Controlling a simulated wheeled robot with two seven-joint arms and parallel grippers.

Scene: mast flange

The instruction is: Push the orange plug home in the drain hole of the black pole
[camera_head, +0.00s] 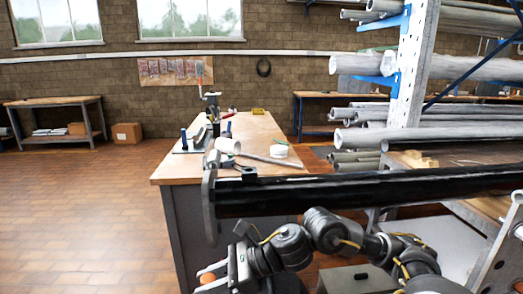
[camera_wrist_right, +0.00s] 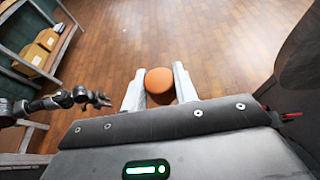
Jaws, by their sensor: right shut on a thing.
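The black pole (camera_head: 360,190) lies level across the right half of the head view, with a grey flange plate (camera_head: 209,208) at its left end. I cannot make out its drain hole. My right gripper (camera_head: 208,272) is below and near the flange end, shut on the orange plug (camera_head: 207,279). In the right wrist view the plug (camera_wrist_right: 160,80) shows its rounded orange side between the two pale fingers of the right gripper (camera_wrist_right: 159,88). A dark arm at the left of that view ends in what looks like my left gripper (camera_wrist_right: 102,100), small and apart from the plug.
A wooden workbench (camera_head: 170,172) with clamps and tube pieces stands behind the flange end. A rack of grey pipes (camera_head: 440,68) stands at the right.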

